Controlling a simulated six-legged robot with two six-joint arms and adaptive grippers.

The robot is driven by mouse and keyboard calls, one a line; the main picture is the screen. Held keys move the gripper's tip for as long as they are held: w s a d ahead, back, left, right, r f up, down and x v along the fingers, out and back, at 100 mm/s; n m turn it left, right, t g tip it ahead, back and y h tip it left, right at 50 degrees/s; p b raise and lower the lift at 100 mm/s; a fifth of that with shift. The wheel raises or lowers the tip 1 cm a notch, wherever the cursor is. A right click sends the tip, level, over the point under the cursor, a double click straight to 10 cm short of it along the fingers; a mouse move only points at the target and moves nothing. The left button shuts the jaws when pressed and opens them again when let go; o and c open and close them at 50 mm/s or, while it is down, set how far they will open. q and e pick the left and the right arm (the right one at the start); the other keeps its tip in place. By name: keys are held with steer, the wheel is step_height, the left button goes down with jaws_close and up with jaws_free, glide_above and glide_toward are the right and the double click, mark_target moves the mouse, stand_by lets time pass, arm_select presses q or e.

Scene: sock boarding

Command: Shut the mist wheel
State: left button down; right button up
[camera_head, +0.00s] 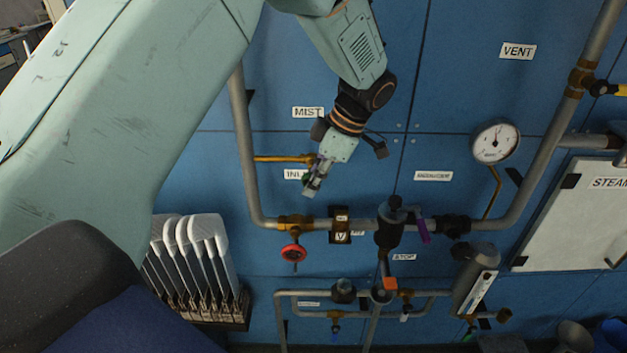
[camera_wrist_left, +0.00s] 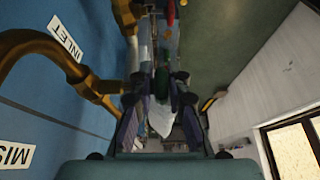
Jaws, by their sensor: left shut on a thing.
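The MIST label (camera_head: 307,112) is on the blue panel, and a thin brass pipe (camera_head: 280,158) runs below it towards my left gripper (camera_head: 312,188). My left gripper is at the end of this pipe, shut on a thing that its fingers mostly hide. I take it for the mist wheel; a bit of green shows between the fingers in the left wrist view (camera_wrist_left: 161,80). The brass pipe (camera_wrist_left: 30,42) bends in beside the gripper there. A red handwheel (camera_head: 294,253) sits on the lower pipe, below the gripper and apart from it. My right gripper is not in view.
A grey pipe (camera_head: 242,160) runs down the panel at left. A valve with a purple lever (camera_head: 423,230) is right of the gripper. A round gauge (camera_head: 495,142) and a white STEAM board (camera_head: 570,225) are further right. White sock boards (camera_head: 205,245) stand lower left.

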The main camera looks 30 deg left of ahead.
arm_select(q)
steer(key=shift+s+d+f+g+y+b, duration=0.1)
steer(key=shift+f+g+y+b, duration=0.45)
steer(key=shift+y, duration=0.25)
steer(key=shift+g+y+b, duration=0.55)
steer(key=shift+y+b, duration=0.1)
steer(key=shift+y, duration=0.05)
steer(key=g+y+b, duration=0.2)
steer(key=y+b, duration=0.1)
steer(key=b, duration=0.2)
steer(key=shift+f+y, duration=0.15)
steer(key=shift+y, duration=0.25)
steer(key=shift+g+y+b, duration=0.5)
steer(key=shift+y+b, duration=0.1)
steer(key=shift+b, duration=0.15)
steer(key=shift+a+r+g+y+b, duration=0.25)
steer(key=shift+g+y+b, duration=0.25)
steer(key=shift+y+b, duration=0.3)
steer(key=shift+r, duration=0.1)
